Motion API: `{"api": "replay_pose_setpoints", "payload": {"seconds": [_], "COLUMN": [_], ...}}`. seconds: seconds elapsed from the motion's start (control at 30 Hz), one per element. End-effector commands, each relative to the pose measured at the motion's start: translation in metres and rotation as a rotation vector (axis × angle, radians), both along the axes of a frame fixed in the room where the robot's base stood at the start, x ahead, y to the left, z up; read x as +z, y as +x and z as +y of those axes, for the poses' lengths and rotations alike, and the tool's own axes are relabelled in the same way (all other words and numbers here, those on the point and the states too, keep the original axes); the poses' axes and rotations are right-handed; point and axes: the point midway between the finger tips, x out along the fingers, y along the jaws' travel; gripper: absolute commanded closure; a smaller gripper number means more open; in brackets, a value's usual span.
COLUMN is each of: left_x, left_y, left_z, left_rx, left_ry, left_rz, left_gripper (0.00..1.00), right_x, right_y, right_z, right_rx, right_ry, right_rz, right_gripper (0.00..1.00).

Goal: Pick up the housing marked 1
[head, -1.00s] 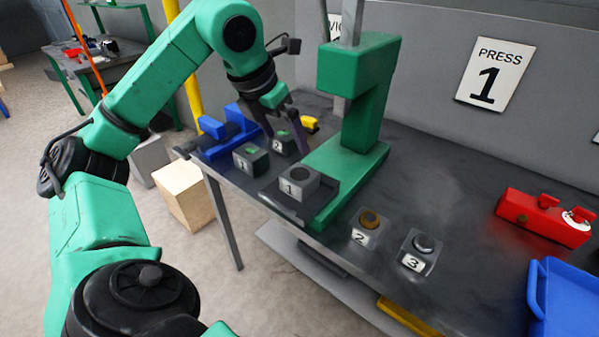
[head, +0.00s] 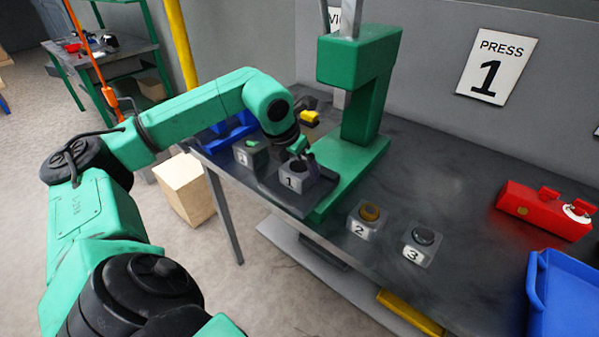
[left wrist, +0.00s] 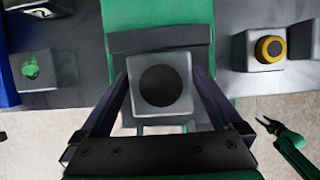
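The housing marked 1 (head: 297,180) is a grey block with a round dark opening on top. It stands upright on a dark plate in front of the green press. In the left wrist view the housing (left wrist: 161,84) is centred between my fingers. My left gripper (head: 303,163) has come down over it, one finger on each side. In the left wrist view my left gripper (left wrist: 160,82) is open, with narrow gaps beside the block; contact is not clear. A green and black part, possibly my right gripper (left wrist: 268,124), shows small at lower right in that view.
The green press (head: 357,100) stands just behind. Housing 2 (head: 366,220) and housing 3 (head: 421,245) stand to the right. A dark block with a green top (head: 250,153) is at left. A red fixture (head: 540,217) and blue bin (head: 565,295) are far right.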

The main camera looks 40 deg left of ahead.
Motion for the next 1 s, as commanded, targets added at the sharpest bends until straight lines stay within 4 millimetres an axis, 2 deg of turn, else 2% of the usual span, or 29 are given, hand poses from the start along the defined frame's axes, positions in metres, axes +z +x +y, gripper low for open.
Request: {"api": "replay_pose_setpoints", "payload": {"seconds": [0.03,0.17,0.2,0.27,0.57,0.73,0.87,1.0], "left_x": [0.0,0.0,0.001,0.001,0.005,0.022,0.056,0.113], "left_y": [0.0,0.0,0.0,0.0,0.001,0.002,0.002,0.002], "left_z": [0.0,0.0,0.0,0.0,0.0,-0.001,-0.002,-0.002], "left_rx": [0.0,0.0,0.0,0.0,0.0,-0.001,-0.002,-0.004], "left_ry": [0.0,-0.001,-0.001,-0.001,-0.001,-0.003,-0.007,-0.007], "left_rz": [0.0,0.0,0.0,0.0,-0.005,-0.008,-0.012,-0.015], "left_gripper": [0.15,0.65,0.8,1.0,1.0,1.0,1.0,1.0], "right_x": [0.0,0.0,0.0,0.0,0.0,0.002,0.008,0.024], "right_y": [0.0,0.001,0.001,0.001,0.001,0.001,0.001,0.001], "right_z": [0.002,0.004,0.004,0.004,0.003,0.001,0.0,-0.001], "right_rx": [-0.001,-0.002,-0.002,-0.002,-0.001,0.0,0.001,0.001], "right_ry": [0.002,0.005,0.005,0.005,0.005,0.002,0.0,-0.001], "right_rz": [-0.001,-0.001,-0.001,-0.002,-0.002,-0.003,-0.002,-0.002], "right_gripper": [0.5,0.5,0.5,0.5,0.5,0.5,0.5,0.5]}}
